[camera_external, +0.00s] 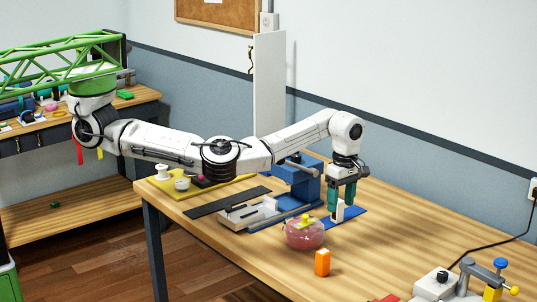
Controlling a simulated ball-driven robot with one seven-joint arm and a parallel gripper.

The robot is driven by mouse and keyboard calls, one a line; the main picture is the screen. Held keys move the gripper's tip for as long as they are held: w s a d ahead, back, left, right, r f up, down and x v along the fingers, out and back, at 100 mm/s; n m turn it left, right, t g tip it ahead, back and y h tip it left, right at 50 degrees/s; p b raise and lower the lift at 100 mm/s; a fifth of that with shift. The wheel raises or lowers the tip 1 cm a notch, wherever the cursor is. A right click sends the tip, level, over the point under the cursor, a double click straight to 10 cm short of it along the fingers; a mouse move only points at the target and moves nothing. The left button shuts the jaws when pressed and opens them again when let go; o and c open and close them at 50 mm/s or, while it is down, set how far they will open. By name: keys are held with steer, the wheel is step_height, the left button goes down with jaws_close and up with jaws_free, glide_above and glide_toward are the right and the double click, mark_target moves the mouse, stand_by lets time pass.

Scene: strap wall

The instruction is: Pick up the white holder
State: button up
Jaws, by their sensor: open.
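A small white upright piece (340,211), which looks like the white holder, stands on a blue mat (356,212) on the wooden table. My gripper (341,203) points straight down over it with its teal fingers open. The fingertips are low, at about the height of the white piece, which shows between and just below them. The fingers hide part of it, and I cannot tell whether they touch it.
A yellow mat (228,187) lies at left. The table's right middle is clear.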

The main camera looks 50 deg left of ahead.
steer(key=b, duration=0.4)
glide_toward(339, 200)
steer(key=shift+s+d+f+m+t, duration=0.25)
steer(key=shift+s+d+m+t, duration=0.05)
steer(key=shift+s, duration=0.05)
step_height(339, 200, down, 5)
steer(key=shift+a, duration=0.15)
steer(key=shift+s+a+f, duration=0.1)
steer(key=shift+a+f, duration=0.05)
steer(key=shift+f, duration=2.55)
steer(key=c, duration=1.1)
steer(key=shift+r, duration=0.1)
